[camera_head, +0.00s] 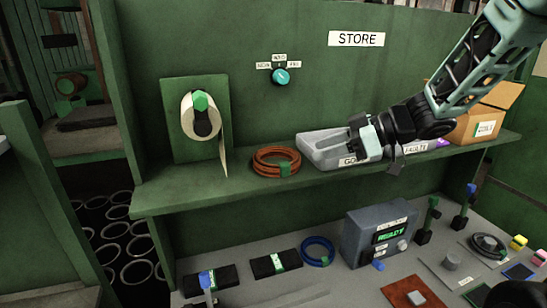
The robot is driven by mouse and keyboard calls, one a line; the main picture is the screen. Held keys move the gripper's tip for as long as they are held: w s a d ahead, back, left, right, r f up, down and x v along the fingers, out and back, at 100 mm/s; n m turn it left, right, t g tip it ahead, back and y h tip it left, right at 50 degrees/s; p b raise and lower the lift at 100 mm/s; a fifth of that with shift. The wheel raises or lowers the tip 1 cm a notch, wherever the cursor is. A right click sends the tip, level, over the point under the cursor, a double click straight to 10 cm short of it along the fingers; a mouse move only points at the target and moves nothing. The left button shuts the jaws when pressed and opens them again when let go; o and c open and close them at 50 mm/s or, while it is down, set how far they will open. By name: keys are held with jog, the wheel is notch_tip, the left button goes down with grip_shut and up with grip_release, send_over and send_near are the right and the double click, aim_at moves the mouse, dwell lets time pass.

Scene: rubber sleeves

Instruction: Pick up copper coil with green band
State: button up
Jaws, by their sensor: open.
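The copper coil (264,156) lies flat on the green shelf, left of the grey tray. Its green band (285,170) shows at its front right. My gripper (358,142) is open and empty. It appears over the grey tray, to the right of the coil and apart from it. My arm comes in from the upper right.
The grey tray (313,148) stands close to the coil's right. A paper roll holder (186,148) is to the coil's left. A cardboard box (466,126) is at the shelf's right end. Below, a blue ring (304,247) and a grey machine (364,246) sit on the bench.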

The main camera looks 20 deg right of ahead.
aim_at(274, 165)
jog(key=p+x, duration=0.1)
jog(key=x, duration=0.7)
jog(key=shift+p+x, duration=0.8)
jog(key=shift+x, duration=1.5)
jog(key=shift+d+f, duration=0.15)
jog(key=shift+d, duration=0.1)
grip_shut()
jog(key=shift+w, duration=0.1)
